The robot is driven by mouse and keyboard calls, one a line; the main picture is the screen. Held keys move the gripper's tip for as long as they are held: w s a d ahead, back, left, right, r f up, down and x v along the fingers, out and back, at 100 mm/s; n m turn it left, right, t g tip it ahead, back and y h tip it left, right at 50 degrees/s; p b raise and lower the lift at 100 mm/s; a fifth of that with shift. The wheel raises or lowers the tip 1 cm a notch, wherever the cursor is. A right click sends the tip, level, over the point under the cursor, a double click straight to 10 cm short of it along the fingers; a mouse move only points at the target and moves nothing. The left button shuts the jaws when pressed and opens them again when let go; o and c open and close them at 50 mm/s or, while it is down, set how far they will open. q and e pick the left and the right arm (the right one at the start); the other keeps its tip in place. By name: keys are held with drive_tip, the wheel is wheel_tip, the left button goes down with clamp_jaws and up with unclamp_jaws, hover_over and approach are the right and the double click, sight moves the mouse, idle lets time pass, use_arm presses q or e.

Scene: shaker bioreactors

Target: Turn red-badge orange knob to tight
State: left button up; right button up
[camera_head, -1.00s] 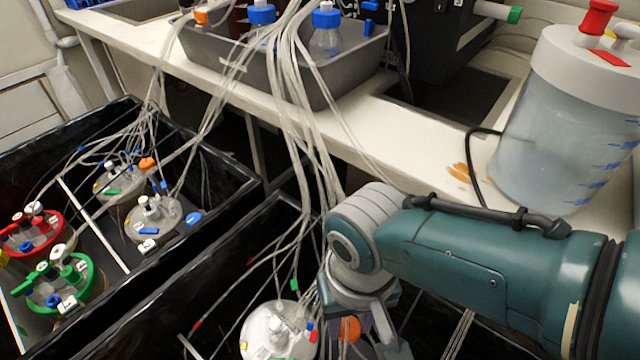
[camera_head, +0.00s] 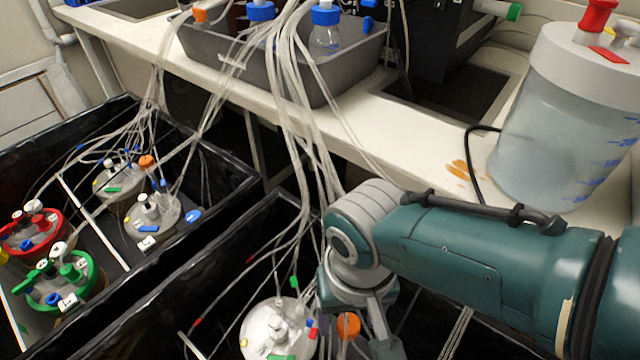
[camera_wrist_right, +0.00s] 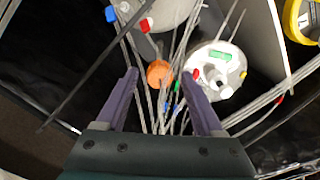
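An orange knob (camera_head: 348,326) sits beside a white-lidded vessel (camera_head: 279,328) in the near black bin, partly behind my right gripper. My right gripper (camera_head: 352,318) points down over it. In the right wrist view the orange knob (camera_wrist_right: 158,73) lies between the two purple fingertips of my open right gripper (camera_wrist_right: 160,75), nearer the left finger, with gaps on both sides. I cannot tell how far below the tips it is. A red tag (camera_wrist_right: 195,73) shows on the white lid (camera_wrist_right: 215,70); another red tag (camera_wrist_right: 145,25) is on the neighbouring vessel. My left gripper is out of view.
Thin tubes (camera_head: 303,180) hang from the bench to the vessels and run close around the knob. A second black bin at left holds vessels with red (camera_head: 33,240) and green (camera_head: 62,285) rings. A large clear tank (camera_head: 565,130) stands on the bench at right.

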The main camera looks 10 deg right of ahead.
wheel_tip(320, 180, up, 10)
drive_tip(key=p, duration=0.7)
drive_tip(key=shift+s, duration=0.1)
